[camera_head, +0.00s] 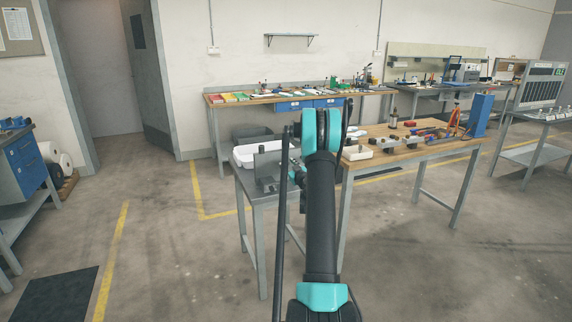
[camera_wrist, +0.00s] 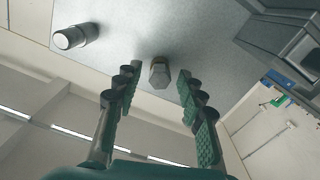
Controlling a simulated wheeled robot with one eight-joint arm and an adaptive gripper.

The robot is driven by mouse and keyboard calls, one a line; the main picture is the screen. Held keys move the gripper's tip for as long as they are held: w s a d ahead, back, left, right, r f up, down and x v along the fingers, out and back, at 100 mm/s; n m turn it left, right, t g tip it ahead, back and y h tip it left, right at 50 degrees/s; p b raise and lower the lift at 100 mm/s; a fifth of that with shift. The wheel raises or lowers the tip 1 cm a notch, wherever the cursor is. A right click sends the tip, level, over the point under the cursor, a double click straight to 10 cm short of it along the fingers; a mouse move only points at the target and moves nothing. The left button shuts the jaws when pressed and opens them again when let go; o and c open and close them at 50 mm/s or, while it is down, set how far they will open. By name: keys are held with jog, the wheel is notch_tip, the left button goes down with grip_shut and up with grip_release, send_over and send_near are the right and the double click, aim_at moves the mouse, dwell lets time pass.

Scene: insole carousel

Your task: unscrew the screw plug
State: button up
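In the wrist view a small metal piece with a hexagonal head (camera_wrist: 159,74), which looks like the screw plug, stands out from a grey metal surface (camera_wrist: 190,30). My gripper (camera_wrist: 157,76) is open, one finger on each side of the hexagonal piece, with a gap on both sides. Nothing is between the finger pads. How far the fingertips are from the piece in depth is hard to tell.
A metal cylinder with a bright end (camera_wrist: 76,36) is on the same surface, left of the fingers. A dark grey block-like fixture (camera_wrist: 285,42) is at right.

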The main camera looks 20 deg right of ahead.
jog(key=m, duration=0.3)
jog(key=shift+m, duration=0.3)
jog(key=m, duration=0.4)
jog(key=shift+m, duration=0.3)
jog(key=m, duration=0.6)
jog(key=shift+m, duration=0.4)
grip_shut()
jog(key=n, duration=0.5)
jog(key=shift+n, duration=0.4)
jog(key=n, duration=0.6)
